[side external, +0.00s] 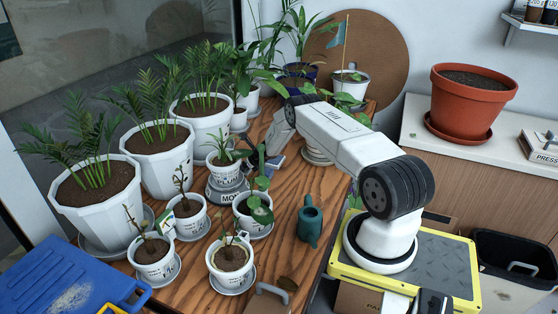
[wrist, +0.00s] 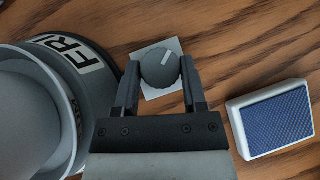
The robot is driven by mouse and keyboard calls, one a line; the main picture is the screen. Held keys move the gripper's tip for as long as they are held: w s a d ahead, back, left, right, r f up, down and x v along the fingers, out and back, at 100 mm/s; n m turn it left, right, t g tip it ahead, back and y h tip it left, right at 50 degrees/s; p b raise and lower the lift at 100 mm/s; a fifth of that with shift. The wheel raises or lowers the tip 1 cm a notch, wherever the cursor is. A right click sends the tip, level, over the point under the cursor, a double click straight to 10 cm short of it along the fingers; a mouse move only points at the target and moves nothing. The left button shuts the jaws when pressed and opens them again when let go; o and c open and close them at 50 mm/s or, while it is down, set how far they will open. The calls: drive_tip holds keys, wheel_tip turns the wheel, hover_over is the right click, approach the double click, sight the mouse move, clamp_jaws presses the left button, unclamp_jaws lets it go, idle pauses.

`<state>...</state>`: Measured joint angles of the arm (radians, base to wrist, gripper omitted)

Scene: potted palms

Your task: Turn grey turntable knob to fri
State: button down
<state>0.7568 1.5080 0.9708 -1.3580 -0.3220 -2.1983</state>
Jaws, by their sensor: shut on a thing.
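The grey turntable knob (wrist: 160,68) sits on a small white square plate (wrist: 173,45) on the wooden table. A white line on its top points up and to the right in the wrist view. My gripper (wrist: 161,64) is shut on the knob, one finger on each side. The grey turntable (wrist: 98,90) stands just left of the gripper, with FRI on a white label (wrist: 76,52) on its rim. In the side view the turntable (side external: 226,188) shows MON towards the camera and carries a white potted plant (side external: 222,170). My gripper (side external: 262,161) is beside it; the knob is hidden there.
A white block with a blue top (wrist: 272,117) lies right of the gripper in the wrist view. Several potted palms and seedlings crowd the table's left and front. A green watering can (side external: 310,222) stands on the right. Bare wood shows between it and the pots.

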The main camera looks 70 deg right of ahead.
drive_tip(key=shift+r+m+h, duration=0.1)
drive_tip(key=shift+m+h, duration=0.5)
drive_tip(key=shift+m, duration=0.1)
idle(0.3)
drive_tip(key=shift+c, duration=0.7)
unclamp_jaws()
drive_tip(key=shift+d+n+y, duration=0.15)
drive_tip(key=shift+n+y, duration=1.15)
drive_tip(key=shift+n, duration=0.3)
drive_tip(key=shift+d+n+y, duration=0.1)
drive_tip(key=shift+n+y, duration=1)
drive_tip(key=shift+n, duration=0.5)
drive_tip(key=shift+n+y, duration=0.6)
drive_tip(key=shift+s+d, duration=0.1)
